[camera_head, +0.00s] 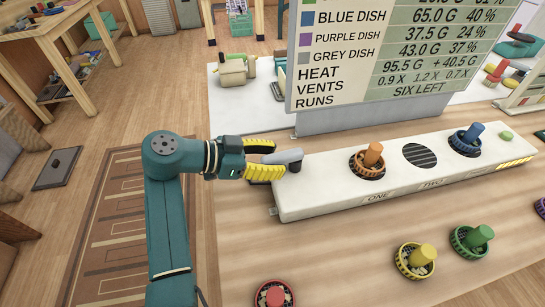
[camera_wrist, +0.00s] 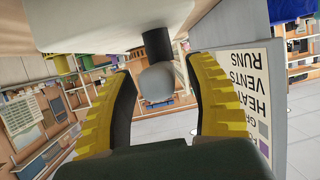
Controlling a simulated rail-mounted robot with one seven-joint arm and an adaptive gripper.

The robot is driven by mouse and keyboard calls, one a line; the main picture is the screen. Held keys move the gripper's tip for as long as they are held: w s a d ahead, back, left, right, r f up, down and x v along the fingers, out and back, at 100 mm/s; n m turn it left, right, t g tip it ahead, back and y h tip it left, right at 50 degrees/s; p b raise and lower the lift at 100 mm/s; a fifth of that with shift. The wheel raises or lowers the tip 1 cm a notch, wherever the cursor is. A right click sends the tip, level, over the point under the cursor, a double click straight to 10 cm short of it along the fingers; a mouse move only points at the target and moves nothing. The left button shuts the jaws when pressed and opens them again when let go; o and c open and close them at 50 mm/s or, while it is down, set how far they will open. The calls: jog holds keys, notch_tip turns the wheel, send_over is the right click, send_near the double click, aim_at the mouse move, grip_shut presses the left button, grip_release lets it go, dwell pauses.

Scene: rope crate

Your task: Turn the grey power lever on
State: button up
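The grey power lever (camera_head: 284,157) is at the left end of the long white unit (camera_head: 330,206). Its rounded grey handle points left, towards my gripper (camera_head: 270,160). In the wrist view the lever's grey knob (camera_wrist: 157,82) hangs from a short black stem (camera_wrist: 157,44) at the white unit's end. My gripper (camera_wrist: 162,72) is open, with yellow ribbed fingers on both sides of the knob. Gaps show between the knob and both fingers, so it is not gripped.
An orange-handled dish (camera_head: 372,155) and a blue-handled dish (camera_head: 469,137) sit on the unit, with a dark round vent (camera_head: 419,155) between them. A sign board (camera_head: 400,50) stands behind. Red (camera_head: 273,296), yellow (camera_head: 419,258) and green (camera_head: 473,239) dishes lie on the tabletop in front.

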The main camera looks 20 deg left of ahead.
jog(key=shift+r, duration=0.15)
jog(key=v, duration=1.2)
